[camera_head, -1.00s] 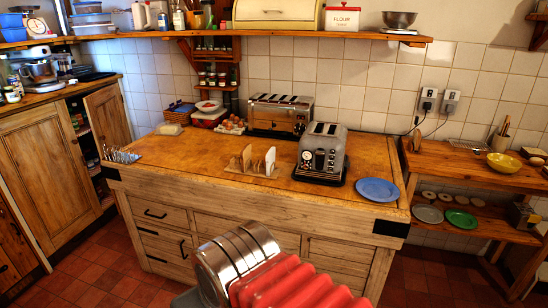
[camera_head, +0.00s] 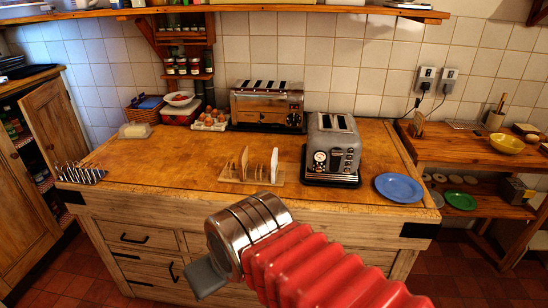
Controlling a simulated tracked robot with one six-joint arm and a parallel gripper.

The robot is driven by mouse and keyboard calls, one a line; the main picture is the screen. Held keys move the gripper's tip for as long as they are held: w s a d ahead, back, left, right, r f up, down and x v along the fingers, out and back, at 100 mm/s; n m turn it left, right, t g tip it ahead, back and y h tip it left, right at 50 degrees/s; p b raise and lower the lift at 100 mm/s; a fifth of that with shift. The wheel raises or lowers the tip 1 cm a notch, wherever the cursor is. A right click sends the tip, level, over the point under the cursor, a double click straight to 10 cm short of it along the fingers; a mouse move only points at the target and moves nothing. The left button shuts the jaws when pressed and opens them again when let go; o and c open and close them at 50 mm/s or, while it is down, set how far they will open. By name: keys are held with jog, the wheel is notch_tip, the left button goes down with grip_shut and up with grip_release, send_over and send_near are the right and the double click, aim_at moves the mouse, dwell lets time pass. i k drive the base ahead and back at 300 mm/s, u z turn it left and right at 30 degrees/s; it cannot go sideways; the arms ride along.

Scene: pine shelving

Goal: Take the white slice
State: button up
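A white slice (camera_head: 274,165) stands upright at the right end of a small wooden rack (camera_head: 240,181) on the wooden worktop. A tan slice (camera_head: 244,162) stands in the same rack to its left, apart from it. My arm comes in from the bottom right, with red bellows and a ribbed metal wrist in front of the worktop. A grey part of my gripper (camera_head: 205,278) shows below the wrist, nearer to me than the rack and apart from it. Its fingertips are not clearly seen, so its opening and anything held cannot be told.
A grey toaster (camera_head: 333,146) stands right of the rack, and a wider steel toaster (camera_head: 267,106) behind it. A blue plate (camera_head: 402,188) lies at the right edge. A metal rack (camera_head: 81,173) sits far left. The worktop left of the wooden rack is clear.

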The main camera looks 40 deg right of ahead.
aim_at(274, 159)
jog(key=z, duration=0.2)
jog(key=i, duration=0.95)
jog(key=z, duration=0.15)
